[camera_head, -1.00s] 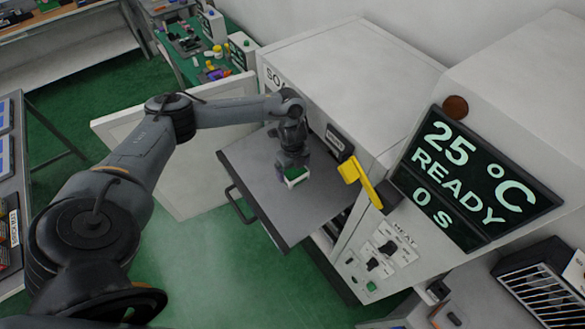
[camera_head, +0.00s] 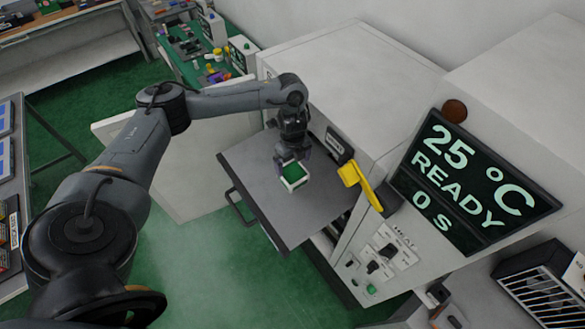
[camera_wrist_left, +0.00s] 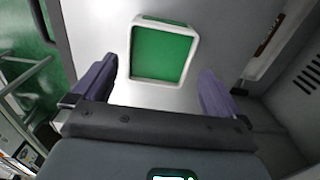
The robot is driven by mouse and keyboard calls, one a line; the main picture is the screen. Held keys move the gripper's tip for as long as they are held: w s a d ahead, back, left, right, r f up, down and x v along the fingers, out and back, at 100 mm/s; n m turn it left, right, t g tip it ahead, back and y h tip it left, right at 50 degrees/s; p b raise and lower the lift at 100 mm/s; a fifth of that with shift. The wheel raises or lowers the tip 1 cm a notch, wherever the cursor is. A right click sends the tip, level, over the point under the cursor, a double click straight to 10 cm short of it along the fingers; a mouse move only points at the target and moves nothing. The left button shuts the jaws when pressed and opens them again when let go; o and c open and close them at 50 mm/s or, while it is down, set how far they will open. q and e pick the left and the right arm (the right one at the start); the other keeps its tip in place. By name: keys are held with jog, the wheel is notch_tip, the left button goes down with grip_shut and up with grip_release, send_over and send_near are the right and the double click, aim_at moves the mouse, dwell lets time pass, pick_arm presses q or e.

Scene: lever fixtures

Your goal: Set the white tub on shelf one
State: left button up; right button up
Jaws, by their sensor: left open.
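The white tub (camera_head: 293,184), square with a green inside, sits on the grey pulled-out shelf (camera_head: 262,202) of the white cabinet. In the left wrist view the tub (camera_wrist_left: 162,54) lies ahead of the fingers, apart from both, with bare shelf around it. My left gripper (camera_head: 288,160) is open and empty, just above and behind the tub in the head view. Its two purple fingers (camera_wrist_left: 156,78) are spread wide in the left wrist view. My right gripper is not in view.
A yellow lever (camera_head: 357,182) stands out from the cabinet to the right of the shelf. A display (camera_head: 470,180) reads 25 °C, READY, 0 S. A white open door (camera_head: 190,195) is left of the shelf. The shelf's front part is clear.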

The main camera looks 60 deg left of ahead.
aim_at(293, 174)
pick_arm(q)
notch_tip(293, 174, up, 6)
jog(key=p, duration=0.2)
jog(key=shift+r, duration=0.2)
dwell(0.4)
